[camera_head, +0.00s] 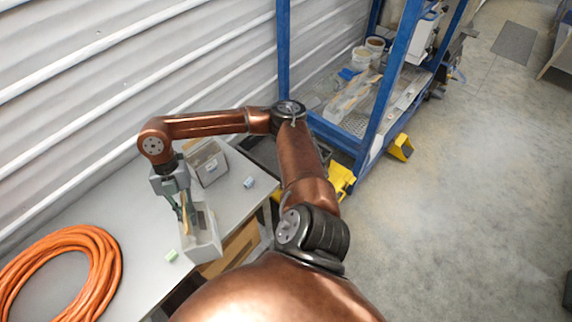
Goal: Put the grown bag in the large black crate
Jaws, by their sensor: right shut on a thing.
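My right gripper (184,208) points down over the grey table and is shut at the left wall of a pale open box (207,246). The box is at the table's front edge and partly overlaps it in the picture; I cannot tell whether it touches the table. A dark patch shows inside the box, its nature unclear. I cannot make out a grown bag for certain. A dark, crate-like shape (262,153) shows behind my arm beyond the table's far end, mostly hidden; I cannot tell whether it is the large black crate. My left gripper is out of view.
An orange coiled hose (97,268) lies on the table (146,232). A grey open box (207,163) stands by the wall. A small bluish item (248,182) and a green one (171,255) lie nearby. A blue-framed rack (386,90) stands beyond; floor at right is clear.

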